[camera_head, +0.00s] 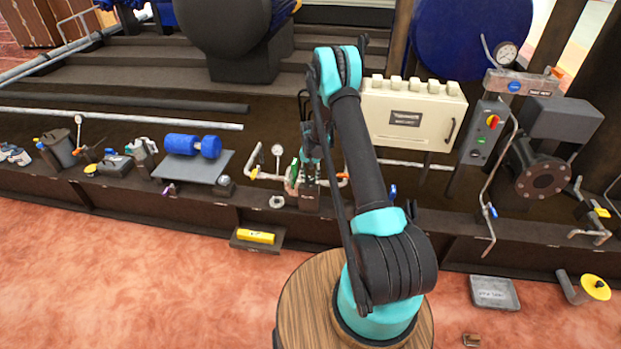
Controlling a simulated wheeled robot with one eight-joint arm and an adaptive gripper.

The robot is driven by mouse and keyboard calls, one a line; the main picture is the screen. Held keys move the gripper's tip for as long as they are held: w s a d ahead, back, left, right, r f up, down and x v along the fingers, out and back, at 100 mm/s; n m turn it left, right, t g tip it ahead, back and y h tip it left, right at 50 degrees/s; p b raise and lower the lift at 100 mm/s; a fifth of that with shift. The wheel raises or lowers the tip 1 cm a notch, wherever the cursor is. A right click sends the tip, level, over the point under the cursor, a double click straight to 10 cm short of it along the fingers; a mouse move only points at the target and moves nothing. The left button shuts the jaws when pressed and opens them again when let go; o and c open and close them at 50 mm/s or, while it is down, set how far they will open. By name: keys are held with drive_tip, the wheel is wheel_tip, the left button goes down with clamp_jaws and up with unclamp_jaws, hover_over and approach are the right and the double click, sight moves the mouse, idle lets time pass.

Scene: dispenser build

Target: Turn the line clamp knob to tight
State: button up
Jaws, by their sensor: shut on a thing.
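My gripper (309,178) points down at a small dark fixture (308,201) on the brown ledge, left of the arm's base. It is shut on a small part on top of this fixture, which appears to be the line clamp knob. The fingers and arm hide most of the knob, so its turn position cannot be read. A green and pale part (292,174) stands just left of the fingers, and a pipe with a red end (343,180) is just right.
A pipe with a gauge (277,151) and a nut-like ring (276,202) are left of my gripper. A blue motor (190,146) on a grey plate is further left. A cream box (412,111) stands behind my arm. The red floor is mostly clear at front left.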

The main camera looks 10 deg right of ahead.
sight(311, 178)
drive_tip(key=shift+m, duration=0.5)
drive_tip(key=o, duration=1.2)
drive_tip(key=shift+c, duration=0.2)
drive_tip(key=shift+r, duration=0.1)
wheel_tip(311, 178, up, 12)
